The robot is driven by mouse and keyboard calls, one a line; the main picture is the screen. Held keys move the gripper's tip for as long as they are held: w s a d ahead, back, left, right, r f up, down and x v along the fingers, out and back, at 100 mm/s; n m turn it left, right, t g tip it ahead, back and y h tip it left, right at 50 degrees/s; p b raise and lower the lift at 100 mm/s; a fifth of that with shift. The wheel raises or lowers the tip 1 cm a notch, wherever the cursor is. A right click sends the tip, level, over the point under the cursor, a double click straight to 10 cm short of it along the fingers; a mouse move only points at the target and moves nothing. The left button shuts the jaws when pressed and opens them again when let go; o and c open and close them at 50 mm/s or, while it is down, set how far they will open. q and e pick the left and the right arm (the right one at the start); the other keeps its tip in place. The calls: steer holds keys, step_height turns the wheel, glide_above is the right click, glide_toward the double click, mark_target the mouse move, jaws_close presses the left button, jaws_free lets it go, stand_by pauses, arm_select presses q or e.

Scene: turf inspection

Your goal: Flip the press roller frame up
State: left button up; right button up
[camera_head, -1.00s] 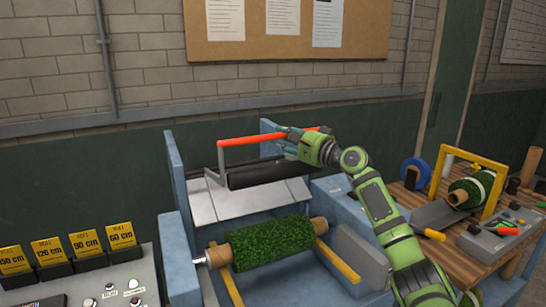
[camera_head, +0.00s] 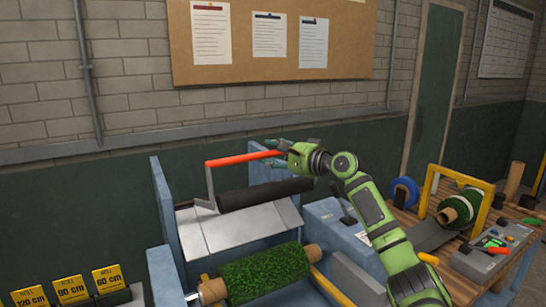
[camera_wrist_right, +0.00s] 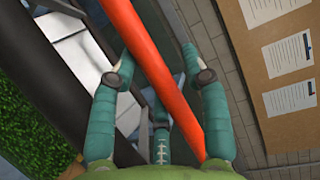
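The press roller frame has a red handle bar (camera_head: 240,158) on a grey side arm and a black roller (camera_head: 262,193) below it. It stands over the sloped grey plate of the blue machine. My right gripper (camera_head: 277,153) is at the right part of the red bar. In the right wrist view the red bar (camera_wrist_right: 152,65) runs diagonally between the spread teal fingers of my right gripper (camera_wrist_right: 158,70). The fingers look open, with their tips apart; whether any finger touches the bar is unclear. My left gripper is not in view.
A green turf roll (camera_head: 262,274) lies on the machine below the plate. A wooden bench at the right holds a yellow frame (camera_head: 433,192), a blue ring (camera_head: 404,194) and a grey control box (camera_head: 480,262). Yellow cards (camera_head: 70,289) stand at the lower left. A wall is behind.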

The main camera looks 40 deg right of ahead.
steer(key=shift+w+r, duration=0.15)
steer(key=shift+r, duration=0.1)
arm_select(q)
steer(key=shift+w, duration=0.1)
arm_select(e)
steer(key=shift+a, duration=0.15)
steer(key=shift+a, duration=0.15)
steer(key=shift+s+f, duration=0.15)
steer(key=shift+s, duration=0.25)
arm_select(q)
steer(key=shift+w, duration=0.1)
arm_select(e)
steer(key=s+d, duration=0.2)
steer(key=s, duration=0.9)
steer(key=shift+r, duration=0.4)
